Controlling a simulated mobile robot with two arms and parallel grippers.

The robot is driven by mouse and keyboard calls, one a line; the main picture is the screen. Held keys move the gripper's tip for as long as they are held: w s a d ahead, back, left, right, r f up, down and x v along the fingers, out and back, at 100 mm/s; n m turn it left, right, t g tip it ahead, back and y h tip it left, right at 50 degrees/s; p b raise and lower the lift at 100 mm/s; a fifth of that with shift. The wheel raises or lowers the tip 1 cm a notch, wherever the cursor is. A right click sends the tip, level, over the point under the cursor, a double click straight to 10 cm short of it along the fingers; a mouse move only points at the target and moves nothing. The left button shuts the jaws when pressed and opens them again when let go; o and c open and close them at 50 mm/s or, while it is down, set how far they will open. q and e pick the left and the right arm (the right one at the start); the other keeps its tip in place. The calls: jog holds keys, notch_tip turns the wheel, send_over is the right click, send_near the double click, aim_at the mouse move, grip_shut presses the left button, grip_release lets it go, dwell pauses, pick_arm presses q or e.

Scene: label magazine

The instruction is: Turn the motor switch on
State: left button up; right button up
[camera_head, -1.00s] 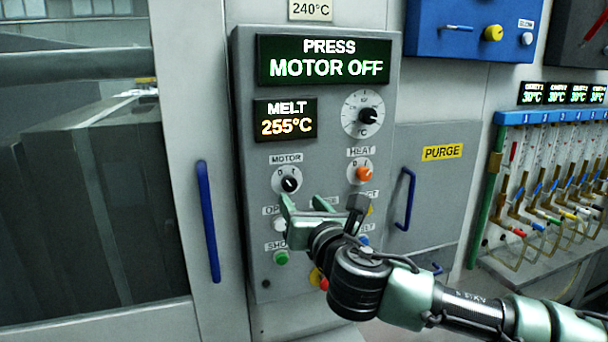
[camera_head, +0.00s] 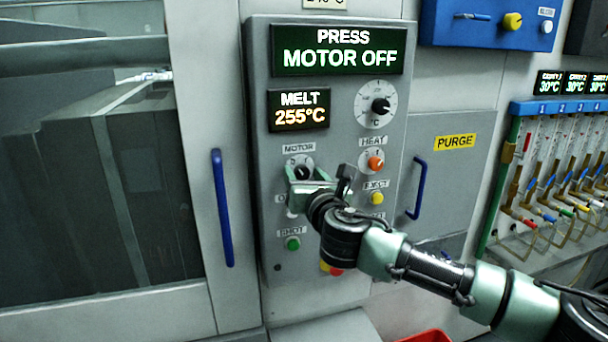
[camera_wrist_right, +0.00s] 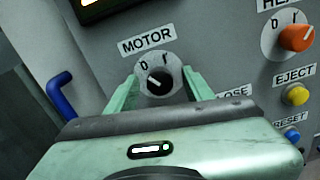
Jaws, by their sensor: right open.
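The motor switch (camera_head: 302,171) is a black rotary knob on a round white dial under the MOTOR label. In the right wrist view the knob (camera_wrist_right: 160,82) has a white mark that appears to point up and left, on the 0 side. My right gripper (camera_head: 305,178) is at the dial, partly covering it. In the right wrist view the gripper (camera_wrist_right: 160,94) is open, with one green finger on each side of the knob. I cannot tell whether the fingers touch it. The display (camera_head: 340,57) reads PRESS MOTOR OFF. My left gripper is not in view.
The orange HEAT knob (camera_head: 376,163) and yellow EJECT button (camera_head: 377,198) are close on the right. A green SHOT button (camera_head: 293,243) is below. Blue handles stand left (camera_head: 222,208) and right (camera_head: 417,188) of the panel.

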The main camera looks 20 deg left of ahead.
grip_shut()
jog(key=m, duration=0.6)
jog(key=shift+m, duration=0.4)
jog(key=m, duration=0.3)
jog(key=shift+p, duration=0.35)
jog(key=shift+f+m, duration=0.1)
jog(key=shift+m, duration=1.8)
